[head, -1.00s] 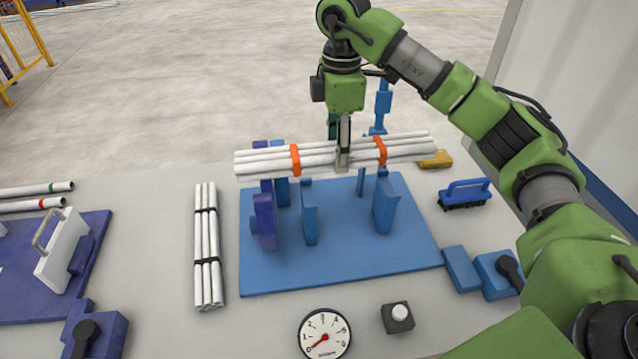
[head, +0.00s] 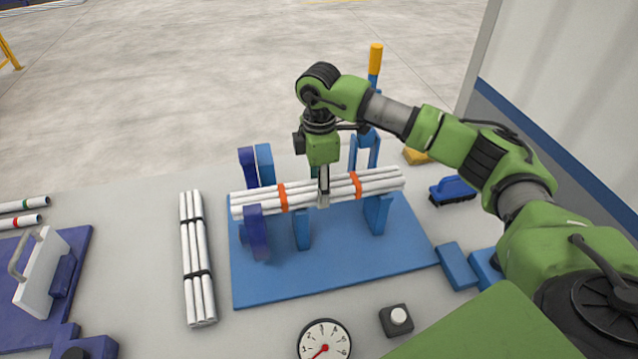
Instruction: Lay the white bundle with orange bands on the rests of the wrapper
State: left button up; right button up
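The white bundle with orange bands (head: 320,191) lies roughly level across the upright blue rests of the wrapper (head: 335,271). Its left end is between the purple-blue uprights, and its right end reaches past the right rest (head: 377,213). It looks very close to the rests; I cannot tell if it touches all of them. My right gripper (head: 323,198) comes down from above and is shut on the bundle between the two orange bands. My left gripper is not in view.
A white bundle with black bands (head: 197,257) lies left of the wrapper. A blue brush (head: 452,190) and yellow block (head: 416,156) are at right. A dial gauge (head: 324,342) and button box (head: 396,320) sit in front. A purple fixture (head: 62,280) is far left.

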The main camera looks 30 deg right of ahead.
jog(key=shift+f, duration=0.25)
jog(key=o, duration=1.2)
jog(key=shift+o, duration=0.9)
jog(key=shift+r, duration=0.45)
pick_arm(q)
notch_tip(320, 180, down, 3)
jog(key=b, duration=0.3)
pick_arm(e)
notch_tip(320, 180, up, 12)
jog(key=shift+f, duration=0.25)
